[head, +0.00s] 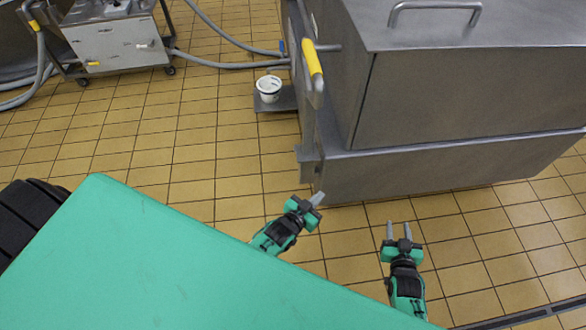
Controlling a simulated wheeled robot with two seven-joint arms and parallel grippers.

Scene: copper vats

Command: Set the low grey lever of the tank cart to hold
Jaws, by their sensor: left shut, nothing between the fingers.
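A steel cart on casters (118,45), which looks like the tank cart, stands at the upper left with hoses attached. A small grey lever-like part (148,44) shows on its front face, too small to tell its setting. A small yellow handle (92,63) sits low on the cart's left. My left gripper (317,198) is shut and empty, in front of the big steel vat's lower corner and far from the cart. My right gripper (398,231) is open and empty above the tiled floor, further right.
A large steel vat (440,100) fills the upper right, with a yellow-gripped lever (312,60) on its left side. A white pot (269,86) stands on a low plate beside it. Grey hoses (225,66) cross the floor. Tiled floor (150,130) below the cart is clear.

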